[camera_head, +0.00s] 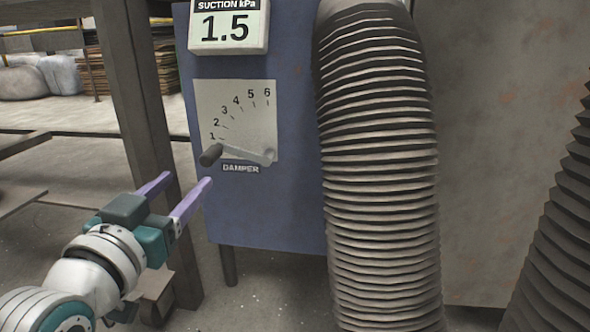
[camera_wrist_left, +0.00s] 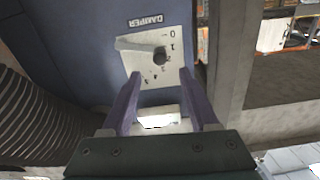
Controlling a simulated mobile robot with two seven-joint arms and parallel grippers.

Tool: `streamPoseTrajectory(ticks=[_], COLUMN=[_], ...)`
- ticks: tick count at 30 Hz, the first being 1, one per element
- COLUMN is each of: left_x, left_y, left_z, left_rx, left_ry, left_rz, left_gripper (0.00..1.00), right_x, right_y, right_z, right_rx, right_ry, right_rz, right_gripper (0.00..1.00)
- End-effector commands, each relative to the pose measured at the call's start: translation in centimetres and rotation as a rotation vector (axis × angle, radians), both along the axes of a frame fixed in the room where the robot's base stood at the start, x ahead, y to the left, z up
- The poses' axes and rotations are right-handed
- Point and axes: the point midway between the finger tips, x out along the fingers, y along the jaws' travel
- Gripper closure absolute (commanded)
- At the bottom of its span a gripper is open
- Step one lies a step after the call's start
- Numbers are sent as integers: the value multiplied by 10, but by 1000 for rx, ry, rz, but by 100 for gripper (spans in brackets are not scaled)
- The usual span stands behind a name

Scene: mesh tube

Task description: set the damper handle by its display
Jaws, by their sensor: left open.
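The suction display (camera_head: 228,28) at the top of the blue panel reads 1.5 kPa. Below it, a white dial plate (camera_head: 210,95) carries a scale with numbers up to 6. The damper handle (camera_head: 240,154) is a pale lever with a dark knob (camera_head: 210,155) at its left end, just below the 1 mark. In the left wrist view the scale is upside down, and the knob (camera_wrist_left: 160,56) shows beyond the fingers. My left gripper (camera_head: 188,180) is open and empty, its fingertips below and left of the knob, apart from it. My right gripper is not in view.
A large ribbed hose (camera_head: 380,170) runs down just right of the dial. Another dark hose (camera_head: 560,240) is at the far right. A grey post (camera_head: 140,90) stands left of the blue panel (camera_head: 265,215). Space in front of the dial looks clear.

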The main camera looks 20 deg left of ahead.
Motion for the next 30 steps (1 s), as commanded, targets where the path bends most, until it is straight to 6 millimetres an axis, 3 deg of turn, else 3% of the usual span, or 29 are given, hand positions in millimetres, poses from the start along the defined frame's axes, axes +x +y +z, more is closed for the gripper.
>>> streamPoseTrajectory(ticks=[6, 12, 25, 30], left_x=[43, 70, 80, 80], left_y=[10, 17, 20, 19], left_z=[-5, -4, 0, 0], left_rx=[0, -1, 0, 0], left_ry=[-6, -1, 2, 2], left_rz=[1, 1, 0, 0], left_gripper=[39, 39, 40, 60], right_x=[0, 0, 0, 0], right_y=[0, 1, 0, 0], right_z=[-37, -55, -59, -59], right_rx=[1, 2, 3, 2], right_ry=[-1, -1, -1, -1], right_rz=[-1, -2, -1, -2], right_gripper=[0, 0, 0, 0])
